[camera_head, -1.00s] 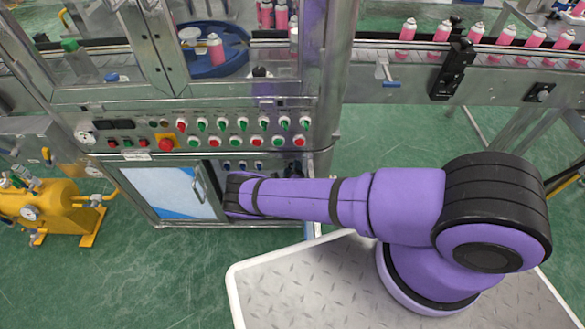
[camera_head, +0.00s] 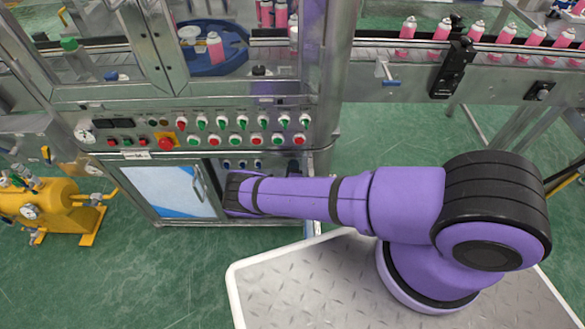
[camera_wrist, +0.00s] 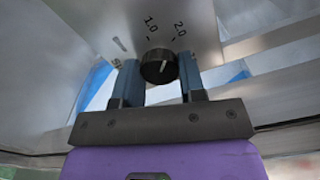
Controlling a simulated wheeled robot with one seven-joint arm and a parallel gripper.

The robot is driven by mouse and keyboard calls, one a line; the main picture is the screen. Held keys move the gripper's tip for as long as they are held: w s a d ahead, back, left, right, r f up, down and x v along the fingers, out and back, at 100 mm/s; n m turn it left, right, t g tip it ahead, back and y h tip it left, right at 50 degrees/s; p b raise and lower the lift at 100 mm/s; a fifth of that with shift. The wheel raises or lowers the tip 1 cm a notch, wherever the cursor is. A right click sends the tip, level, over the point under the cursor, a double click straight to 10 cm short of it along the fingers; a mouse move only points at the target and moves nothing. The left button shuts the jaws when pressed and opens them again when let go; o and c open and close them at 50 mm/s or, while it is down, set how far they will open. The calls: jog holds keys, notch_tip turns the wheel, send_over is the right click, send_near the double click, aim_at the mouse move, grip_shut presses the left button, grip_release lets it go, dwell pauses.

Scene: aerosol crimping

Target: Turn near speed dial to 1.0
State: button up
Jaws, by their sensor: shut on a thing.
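The speed dial (camera_wrist: 158,62) is a round black knob with a pale pointer line, on a grey metal panel in the wrist view. The marks 1.0 (camera_wrist: 151,23) and 2.0 (camera_wrist: 181,30) are printed above it. The pointer line slants up and to the right, nearer 2.0 than 1.0. My gripper (camera_wrist: 158,78) has its two blue fingers on either side of the dial and is shut on it. In the head view my purple arm reaches to the lower front of the machine, and the dial and fingers cannot be made out there.
The machine's control panel (camera_head: 220,128) carries several green and red buttons and a red emergency stop (camera_head: 166,144). A cabinet door (camera_head: 172,190) with a handle is left of my arm. A conveyor (camera_head: 500,62) with pink cans runs at upper right. A yellow tank (camera_head: 50,205) stands far left.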

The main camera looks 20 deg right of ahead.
jog(key=shift+n, duration=4.2)
jog(key=shift+a, duration=0.1)
jog(key=o, duration=0.9)
jog(key=shift+s, duration=0.15)
